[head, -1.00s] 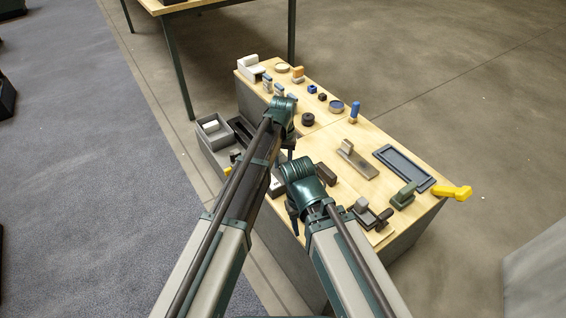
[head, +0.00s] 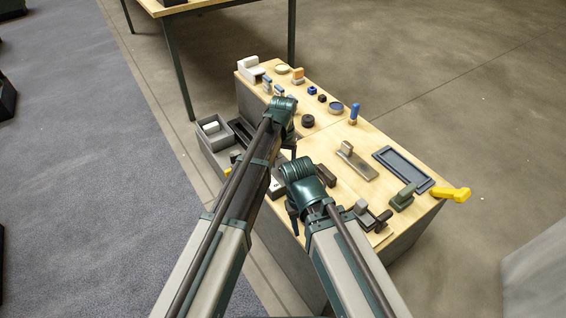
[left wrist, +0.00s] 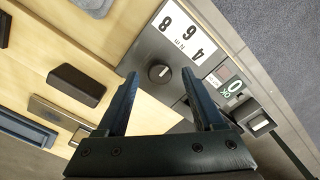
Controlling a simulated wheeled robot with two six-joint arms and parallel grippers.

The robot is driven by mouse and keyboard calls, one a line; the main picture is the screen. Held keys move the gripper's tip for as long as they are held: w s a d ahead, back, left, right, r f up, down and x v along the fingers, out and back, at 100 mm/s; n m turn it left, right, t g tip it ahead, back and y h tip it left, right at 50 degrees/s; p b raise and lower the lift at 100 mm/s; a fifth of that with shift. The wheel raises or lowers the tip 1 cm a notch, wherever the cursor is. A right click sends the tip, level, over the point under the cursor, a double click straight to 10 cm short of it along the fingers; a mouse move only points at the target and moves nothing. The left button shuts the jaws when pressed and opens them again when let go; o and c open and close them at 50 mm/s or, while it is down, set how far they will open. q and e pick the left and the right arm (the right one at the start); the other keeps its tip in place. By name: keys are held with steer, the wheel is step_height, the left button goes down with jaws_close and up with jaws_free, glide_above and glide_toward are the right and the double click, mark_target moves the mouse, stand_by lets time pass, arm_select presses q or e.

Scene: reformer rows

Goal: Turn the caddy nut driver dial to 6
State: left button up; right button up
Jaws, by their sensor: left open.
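In the left wrist view a small round dark dial (left wrist: 159,72) with a pale mark sits on a grey panel (left wrist: 150,48). Beside it is a white label (left wrist: 181,33) with 4, 6, 8 and N·m. My left gripper (left wrist: 160,80) is open, its two dark fingers on either side of the dial in the picture; I cannot tell whether they touch it. In the head view the left arm hides the dial. My right gripper (head: 292,212) hangs beside the bench's near side, mostly behind its own wrist; its jaws are not readable.
The wooden bench (head: 330,135) holds a blue tray (head: 403,168), a yellow-handled thing (head: 450,194), a dark block (head: 326,175) and several small parts. Grey bins (head: 210,140) sit at its left side. A second panel (left wrist: 240,92) marked 0 and OK adjoins the dial.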

mark_target(283, 167)
arm_select(q)
step_height(283, 167, up, 13)
steer(key=p, duration=1.2)
arm_select(e)
step_height(283, 167, up, 13)
steer(key=shift+a, duration=0.1)
